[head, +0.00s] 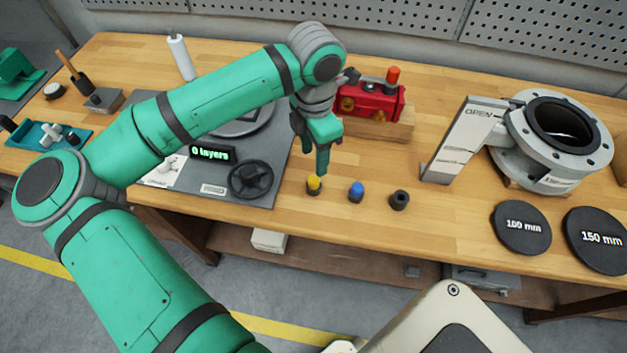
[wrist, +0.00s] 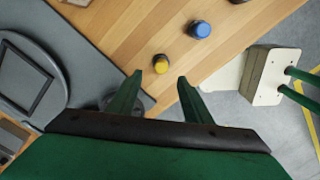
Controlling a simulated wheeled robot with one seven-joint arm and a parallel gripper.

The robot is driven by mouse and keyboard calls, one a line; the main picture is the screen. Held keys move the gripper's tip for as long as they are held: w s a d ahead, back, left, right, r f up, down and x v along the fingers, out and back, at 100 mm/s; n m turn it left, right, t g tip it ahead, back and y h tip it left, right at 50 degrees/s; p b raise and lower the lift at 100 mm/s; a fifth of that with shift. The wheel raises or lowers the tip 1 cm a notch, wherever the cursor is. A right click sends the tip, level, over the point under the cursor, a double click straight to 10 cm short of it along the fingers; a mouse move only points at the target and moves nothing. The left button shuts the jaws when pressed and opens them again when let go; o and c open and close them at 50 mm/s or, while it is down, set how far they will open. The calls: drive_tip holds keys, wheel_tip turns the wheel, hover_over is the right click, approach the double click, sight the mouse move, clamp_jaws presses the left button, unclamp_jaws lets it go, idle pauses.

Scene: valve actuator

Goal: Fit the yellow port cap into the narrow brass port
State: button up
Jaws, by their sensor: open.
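The yellow port cap (head: 314,182) has a dark base and stands upright near the front edge of the wooden bench. It also shows in the wrist view (wrist: 161,63), centred just past my fingertips. My gripper (head: 323,165) is open and empty, pointing down above and slightly behind the cap. In the wrist view my two fingers (wrist: 159,80) are spread, with the cap apart from both. The red valve block (head: 370,102) sits on a wooden base behind my gripper. Brass fittings (head: 347,104) show on its front; I cannot tell which port is narrow.
A blue cap (head: 356,191) and a black cap (head: 399,200) stand in a row to the right. A grey mat with a black handwheel (head: 249,180) lies left. A large flanged valve (head: 556,140) and two black discs (head: 521,228) are at the right. Bench between is clear.

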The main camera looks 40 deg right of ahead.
sight(314, 179)
drive_tip(key=f, duration=0.9)
drive_tip(key=shift+s+a, duration=0.1)
drive_tip(key=shift+a, duration=0.1)
drive_tip(key=shift+c, duration=0.3)
drive_tip(key=c, duration=1)
